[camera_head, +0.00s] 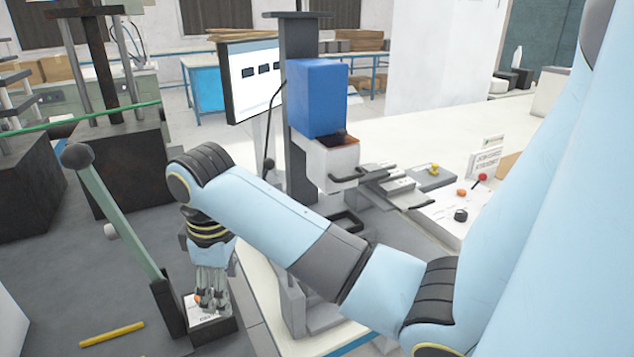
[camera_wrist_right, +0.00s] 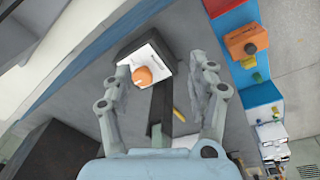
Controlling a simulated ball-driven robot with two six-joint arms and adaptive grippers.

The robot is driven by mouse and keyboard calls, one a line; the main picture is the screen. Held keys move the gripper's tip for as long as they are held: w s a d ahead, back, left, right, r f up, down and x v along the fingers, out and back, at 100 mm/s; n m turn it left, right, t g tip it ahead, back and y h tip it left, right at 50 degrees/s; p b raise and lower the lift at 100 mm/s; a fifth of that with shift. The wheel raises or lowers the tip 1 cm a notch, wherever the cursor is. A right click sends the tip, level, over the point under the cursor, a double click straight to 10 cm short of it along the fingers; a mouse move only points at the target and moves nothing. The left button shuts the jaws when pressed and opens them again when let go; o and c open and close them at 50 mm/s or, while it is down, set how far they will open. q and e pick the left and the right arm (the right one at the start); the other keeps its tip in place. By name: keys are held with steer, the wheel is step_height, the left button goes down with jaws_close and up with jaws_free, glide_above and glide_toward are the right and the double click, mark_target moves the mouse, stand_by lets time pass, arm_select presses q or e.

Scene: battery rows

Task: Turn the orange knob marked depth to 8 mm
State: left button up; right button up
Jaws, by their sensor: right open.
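The orange knob (camera_wrist_right: 142,76) sits on a white printed plate (camera_wrist_right: 153,61) on a dark box (camera_wrist_right: 129,49). In the head view, the dark box (camera_head: 222,326) stands at the lower left, and the knob (camera_head: 197,298) shows only partly behind the fingers. The print is too small to read, so the setting cannot be told. My right gripper (camera_head: 212,301) points down over the box. In the wrist view, its open fingers (camera_wrist_right: 161,72) stand wide apart on either side of the knob, with nothing between them touching it. My left gripper is not in view.
A green lever (camera_head: 122,225) with a dark ball end rises just left of the box. A yellow rod (camera_head: 111,334) lies on the dark grey surface. A blue and white machine (camera_head: 317,98) stands on the bench behind my right arm.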

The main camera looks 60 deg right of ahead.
steer(key=s+a+f+m+t+b, duration=0.1)
steer(key=s+f+m+b, duration=0.15)
steer(key=s, duration=0.55)
steer(key=s+a+f+m+t+b, duration=0.1)
steer(key=s+f+m, duration=0.15)
steer(key=s, duration=0.55)
step_height(320, 180, down, 19)
steer(key=s+d+b, duration=0.1)
steer(key=s+b, duration=0.1)
steer(key=b, duration=0.4)
steer(key=shift+d+n, duration=0.3)
steer(key=shift+f, duration=0.1)
